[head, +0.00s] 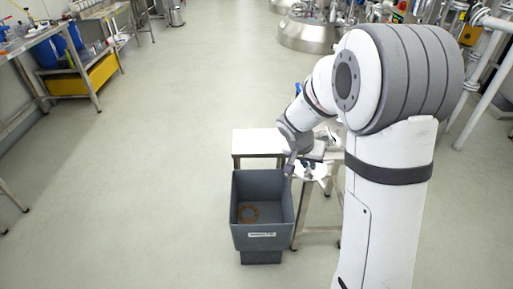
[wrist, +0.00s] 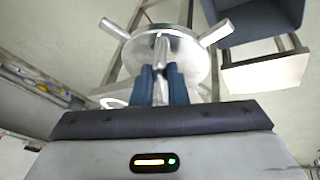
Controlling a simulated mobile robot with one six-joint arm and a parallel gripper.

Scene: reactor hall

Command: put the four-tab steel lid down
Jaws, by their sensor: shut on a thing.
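The steel lid (wrist: 185,58) is a round, shiny disc with rod-like tabs sticking out from its rim; two tabs show clearly in the wrist view, and the near side is hidden by my fingers. My gripper (wrist: 161,82) has blue fingers shut on an upright metal piece of the lid. In the head view my gripper (head: 297,163) is just beyond and right of the grey bin, with the lid (head: 313,172) partly hidden below it. The lid looks roughly level. I cannot tell whether it touches anything underneath.
A steel frame (head: 316,230) stands right of the bin. A workbench with a yellow bin (head: 88,80) is at left. The floor between is clear.

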